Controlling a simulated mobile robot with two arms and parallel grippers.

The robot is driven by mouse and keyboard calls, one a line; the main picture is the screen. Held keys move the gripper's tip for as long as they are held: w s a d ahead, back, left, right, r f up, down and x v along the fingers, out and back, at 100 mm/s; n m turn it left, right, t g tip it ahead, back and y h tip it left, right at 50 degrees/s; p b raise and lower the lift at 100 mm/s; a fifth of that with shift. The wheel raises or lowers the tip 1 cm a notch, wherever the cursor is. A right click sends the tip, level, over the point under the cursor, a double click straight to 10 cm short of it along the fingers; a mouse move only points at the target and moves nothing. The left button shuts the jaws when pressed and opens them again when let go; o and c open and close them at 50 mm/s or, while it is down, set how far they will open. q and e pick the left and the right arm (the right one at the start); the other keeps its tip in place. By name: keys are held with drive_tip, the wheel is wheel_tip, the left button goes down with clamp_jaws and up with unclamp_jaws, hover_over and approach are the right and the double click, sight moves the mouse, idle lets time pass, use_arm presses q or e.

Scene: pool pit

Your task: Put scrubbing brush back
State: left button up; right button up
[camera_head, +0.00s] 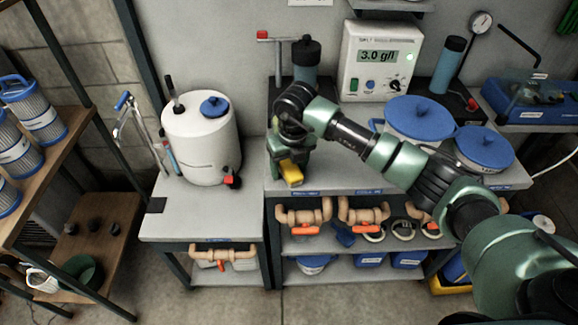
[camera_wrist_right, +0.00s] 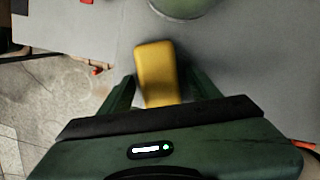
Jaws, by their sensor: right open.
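A yellow block (camera_head: 291,173), which I take to be the scrubbing brush, lies at the front left of the grey bench top; no bristles show. My right gripper (camera_head: 284,158) is over it, pointing down. In the right wrist view the yellow block (camera_wrist_right: 155,72) sits between the two green fingers of my right gripper (camera_wrist_right: 159,78). The fingers are open, one on each side, and I cannot tell whether either touches it. The lower end of the block is hidden behind the gripper body. My left gripper is out of view.
A white drum (camera_head: 201,145) with a blue cap stands left on a lower bench. Blue-lidded tubs (camera_head: 418,118) stand at the right. A meter box (camera_head: 381,60) reading 3.0 g/l is behind. Orange-handled pipes (camera_head: 305,217) lie on the shelf below. The lower bench's front is mostly clear.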

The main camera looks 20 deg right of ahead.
sight(291, 170)
drive_tip(key=shift+r, duration=0.55)
wheel_tip(291, 170, up, 11)
drive_tip(key=s+b, duration=0.1)
drive_tip(key=b, duration=0.1)
drive_tip(key=shift+s+d, duration=0.15)
drive_tip(key=shift+s, duration=0.25)
